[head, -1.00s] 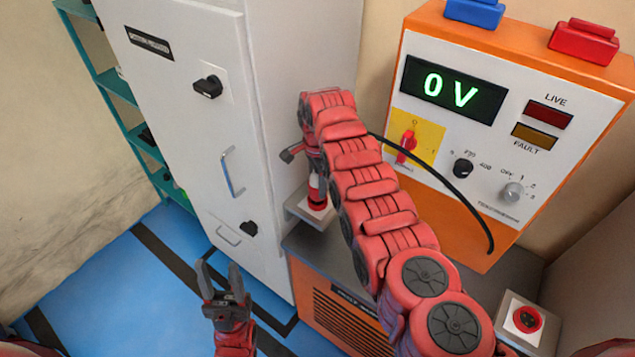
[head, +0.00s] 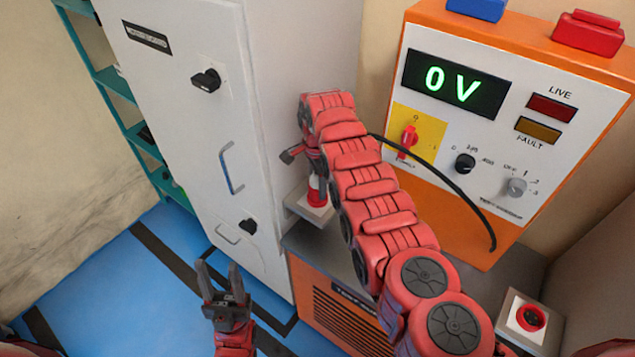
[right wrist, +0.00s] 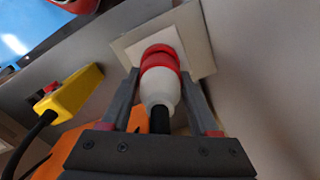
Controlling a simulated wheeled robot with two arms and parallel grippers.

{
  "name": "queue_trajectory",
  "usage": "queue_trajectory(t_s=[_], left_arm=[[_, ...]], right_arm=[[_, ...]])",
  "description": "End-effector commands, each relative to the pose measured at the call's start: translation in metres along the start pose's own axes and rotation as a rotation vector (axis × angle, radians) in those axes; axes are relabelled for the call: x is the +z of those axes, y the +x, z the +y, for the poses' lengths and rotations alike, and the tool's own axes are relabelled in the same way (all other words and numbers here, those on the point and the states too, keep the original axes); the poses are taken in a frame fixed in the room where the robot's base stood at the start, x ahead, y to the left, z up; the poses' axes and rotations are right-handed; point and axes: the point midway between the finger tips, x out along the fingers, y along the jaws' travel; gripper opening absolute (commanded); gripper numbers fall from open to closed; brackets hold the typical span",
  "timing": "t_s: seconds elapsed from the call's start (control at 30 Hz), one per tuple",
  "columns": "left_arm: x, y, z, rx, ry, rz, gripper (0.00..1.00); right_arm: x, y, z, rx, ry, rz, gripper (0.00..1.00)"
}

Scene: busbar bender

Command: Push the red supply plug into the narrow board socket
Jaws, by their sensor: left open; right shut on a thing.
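The red supply plug (right wrist: 160,80) has a red front and a white rear body with a black cable. My right gripper (right wrist: 160,88) is shut on it, one finger on each side. The plug's front is against a pale square socket plate (right wrist: 125,45) beside the grey cabinet; how deep it sits I cannot tell. In the head view the plug (head: 317,190) shows partly below my right gripper, over the board socket's box (head: 296,205). My left gripper (head: 219,275) is open and empty, low over the blue floor.
The orange test unit (head: 455,90) reads 0 V. A black cable (head: 445,180) hangs before it. A yellow device (right wrist: 75,92) lies left in the wrist view. The cabinet door (head: 190,120) is closed.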

Motion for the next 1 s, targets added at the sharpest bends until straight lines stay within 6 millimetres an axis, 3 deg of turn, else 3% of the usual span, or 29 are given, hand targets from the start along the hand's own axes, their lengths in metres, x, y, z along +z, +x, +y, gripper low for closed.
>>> queue_trajectory(t_s=[0.73, 0.77, 0.93, 1.0], left_arm=[[0.002, -0.013, 0.001, 0.0, 0.0, 0.0, 0.5], [0.002, -0.013, 0.001, 0.0, 0.0, 0.0, 0.5], [0.002, -0.013, 0.001, 0.0, 0.0, 0.0, 0.5], [0.002, -0.013, 0.001, 0.0, 0.0, 0.0, 0.5]], right_arm=[[0.0, 0.016, 0.0, 0.001, 0.0, 0.0, 0.0], [0.0, 0.016, 0.001, 0.002, 0.0, 0.0, 0.63], [0.0, 0.016, 0.0, 0.001, 0.0, 0.0, 0.94], [0.0, 0.016, 0.0, 0.001, 0.0, 0.0, 0.96]])
